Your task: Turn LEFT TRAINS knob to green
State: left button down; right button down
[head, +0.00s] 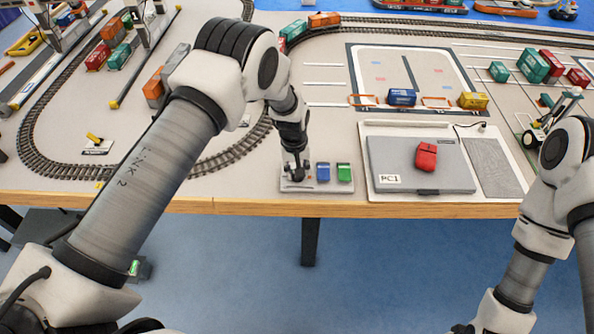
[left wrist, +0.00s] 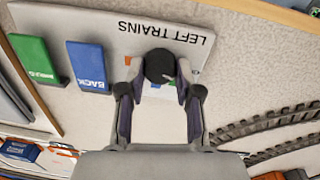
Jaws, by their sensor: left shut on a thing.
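The LEFT TRAINS panel (left wrist: 215,20) is a pale plate at the table's front edge; its lettering shows upside down in the left wrist view. The round black knob (left wrist: 159,64) sits on it, with a small light mark on its face. My left gripper (left wrist: 158,82) is shut on the knob, one finger on each side. In the head view my left gripper (head: 296,172) is over the left part of the panel and hides most of the knob.
A blue BACK button (left wrist: 89,66) and a green button (left wrist: 34,62) stand beside the knob. An oval train track (head: 40,165) runs behind to the left.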

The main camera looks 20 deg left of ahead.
pick_arm(q)
jog(key=m, duration=0.2)
jog(key=m+b, duration=0.1)
jog(key=shift+f+m, duration=0.2)
jog(key=shift+m, duration=0.2)
jog(key=shift+s+m+b, duration=0.1)
jog(key=shift+m+b, duration=0.3)
jog(key=shift+m, duration=1)
jog(key=c, duration=0.8)
grip_release()
jog(key=shift+r, duration=0.1)
